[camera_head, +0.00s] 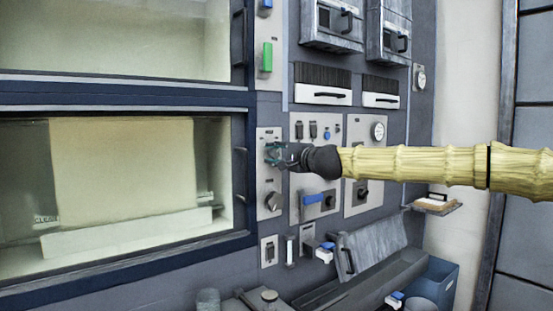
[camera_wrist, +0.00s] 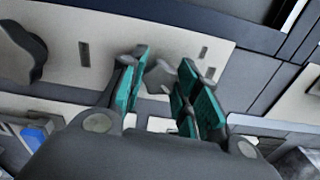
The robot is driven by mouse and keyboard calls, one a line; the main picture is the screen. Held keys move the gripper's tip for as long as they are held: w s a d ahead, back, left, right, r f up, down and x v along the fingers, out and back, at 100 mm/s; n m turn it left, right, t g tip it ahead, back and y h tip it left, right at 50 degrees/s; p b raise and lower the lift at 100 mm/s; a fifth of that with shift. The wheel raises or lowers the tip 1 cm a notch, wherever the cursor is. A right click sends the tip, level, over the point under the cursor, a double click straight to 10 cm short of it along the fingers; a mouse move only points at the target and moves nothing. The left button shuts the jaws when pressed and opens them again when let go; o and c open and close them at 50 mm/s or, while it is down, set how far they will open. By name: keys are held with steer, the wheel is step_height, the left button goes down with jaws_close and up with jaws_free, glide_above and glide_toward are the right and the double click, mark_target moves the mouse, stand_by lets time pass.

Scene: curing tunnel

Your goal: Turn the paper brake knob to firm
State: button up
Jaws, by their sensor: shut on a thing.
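A narrow light panel (camera_head: 267,132) beside the lower window carries two knobs, one above the other. My gripper (camera_head: 273,153), with teal finger pads, is at the upper knob and mostly covers it in the head view. In the wrist view, my gripper (camera_wrist: 166,78) has its fingers on either side of this small grey knob (camera_wrist: 160,75) and is shut on it. The lower knob (camera_head: 272,201) is dark and free; it shows in the wrist view at the left (camera_wrist: 24,50). I cannot read which label marks the paper brake or firm.
A dark upright handle (camera_head: 241,174) stands on the window frame just left of the panel. To the right is a panel with a blue lever (camera_head: 318,200) and switches. A gauge panel (camera_head: 376,133) lies beyond it. A blue bin (camera_head: 436,283) stands at lower right.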

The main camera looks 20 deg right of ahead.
steer(key=shift+m, duration=0.5)
steer(key=o, duration=1)
steer(key=shift+d, duration=0.1)
steer(key=shift+s, duration=0.1)
steer(key=shift+v, duration=5.85)
